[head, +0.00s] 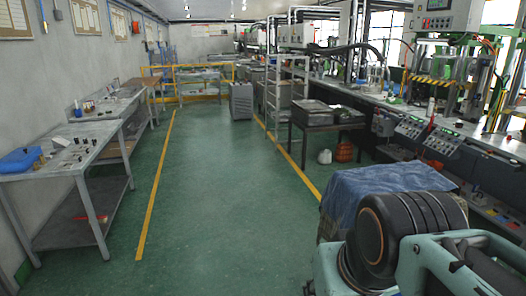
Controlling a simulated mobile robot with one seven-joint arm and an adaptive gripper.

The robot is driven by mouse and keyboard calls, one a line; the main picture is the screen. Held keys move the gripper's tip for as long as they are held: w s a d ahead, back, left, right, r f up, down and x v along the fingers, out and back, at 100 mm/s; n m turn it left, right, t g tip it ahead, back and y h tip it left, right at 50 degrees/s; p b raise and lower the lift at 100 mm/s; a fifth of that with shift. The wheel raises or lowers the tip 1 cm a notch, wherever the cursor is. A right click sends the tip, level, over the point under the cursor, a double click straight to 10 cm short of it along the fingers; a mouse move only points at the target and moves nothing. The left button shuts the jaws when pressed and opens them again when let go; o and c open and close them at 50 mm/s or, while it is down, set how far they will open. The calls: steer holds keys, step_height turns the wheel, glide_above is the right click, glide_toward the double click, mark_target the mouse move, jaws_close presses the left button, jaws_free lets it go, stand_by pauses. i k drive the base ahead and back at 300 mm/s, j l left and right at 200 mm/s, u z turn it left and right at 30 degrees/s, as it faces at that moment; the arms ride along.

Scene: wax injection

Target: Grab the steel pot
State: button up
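I cannot make out a steel pot in the head view. If one is among the small items on the benches or machines, it is too small or hidden to tell. My arm's teal and black links fill the bottom right corner. My gripper is not in view, so what it holds does not show.
A green floor aisle (215,190) runs clear between yellow lines. Left stands a grey table (75,160) with a blue item (20,160). Right are a blue cloth-covered stand (380,185), a dark table with trays (318,127), a shelf rack (272,98) and a machine bench (490,160).

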mark_target(485, 135)
steer(key=i+u, duration=0.3)
steer(key=i, duration=0.8)
steer(key=i+j, duration=0.1)
steer(key=i, duration=1.1)
steer(key=i+l+z, duration=0.2)
steer(key=i, duration=0.55)
steer(key=i+j+z, duration=0.2)
steer(key=i, duration=0.55)
steer(key=i+j+z, duration=0.2)
steer(key=i, duration=0.6)
steer(key=i+l+z, duration=0.1)
steer(key=i+z, duration=0.3)
steer(key=i+j+z, duration=0.1)
steer(key=i+z, duration=0.3)
steer(key=i+l+z, duration=0.1)
steer(key=i+z, duration=0.75)
steer(key=z, duration=0.15)
steer(key=i+z, duration=0.25)
steer(key=i, duration=0.25)
steer(key=i+z, duration=0.3)
steer(key=i, duration=0.2)
steer(key=i+j+z, duration=0.2)
steer(key=i, duration=0.95)
steer(key=l, duration=0.05)
